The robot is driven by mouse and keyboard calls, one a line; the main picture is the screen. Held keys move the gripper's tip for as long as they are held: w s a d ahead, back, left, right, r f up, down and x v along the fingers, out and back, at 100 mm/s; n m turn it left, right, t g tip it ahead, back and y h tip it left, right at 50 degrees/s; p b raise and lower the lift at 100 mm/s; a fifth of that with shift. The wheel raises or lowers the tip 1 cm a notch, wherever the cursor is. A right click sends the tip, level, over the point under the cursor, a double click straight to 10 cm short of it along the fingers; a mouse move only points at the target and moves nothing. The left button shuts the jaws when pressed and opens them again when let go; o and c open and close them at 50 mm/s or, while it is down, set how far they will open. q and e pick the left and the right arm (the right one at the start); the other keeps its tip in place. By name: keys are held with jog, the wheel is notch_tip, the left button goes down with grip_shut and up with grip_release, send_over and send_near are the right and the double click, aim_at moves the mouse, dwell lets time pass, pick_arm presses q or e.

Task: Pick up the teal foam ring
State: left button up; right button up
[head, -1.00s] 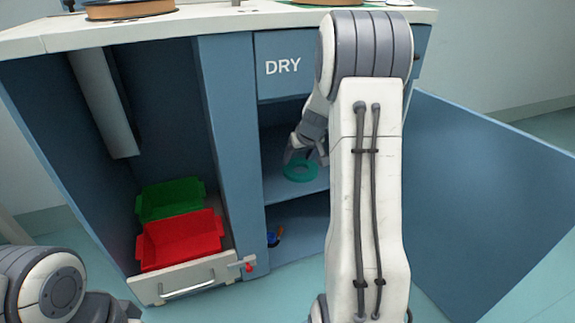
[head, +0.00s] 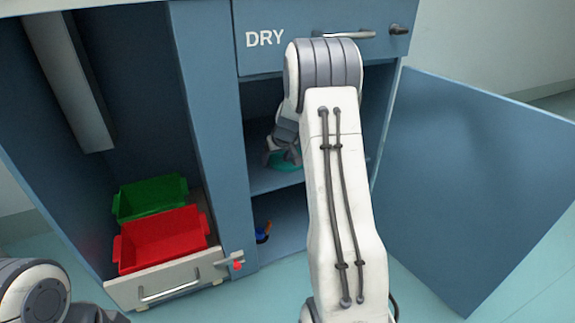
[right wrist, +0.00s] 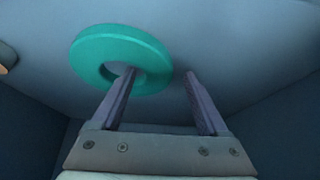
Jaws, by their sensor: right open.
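The teal foam ring (head: 289,160) lies flat on the middle shelf of the open cabinet, partly hidden by my right gripper (head: 281,156). In the right wrist view the ring (right wrist: 117,36) shows nearly whole. My right gripper (right wrist: 159,73) is open there. Its left finger overlaps the ring's hole and its right finger is outside the ring, so the ring's right side shows between the fingertips. I cannot tell how far down the fingertips reach. Of my left arm only a part shows at the lower left of the head view; its gripper is out of view.
The cabinet door (head: 475,190) stands open at the right. A drawer marked DRY (head: 295,38) is above the shelf. A red bin (head: 163,240) and a green bin (head: 150,198) sit in a pulled-out tray at the left. Small blue and orange items (head: 263,232) lie on the lower shelf.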

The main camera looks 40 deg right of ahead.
grip_shut()
jog(key=shift+r, duration=0.1)
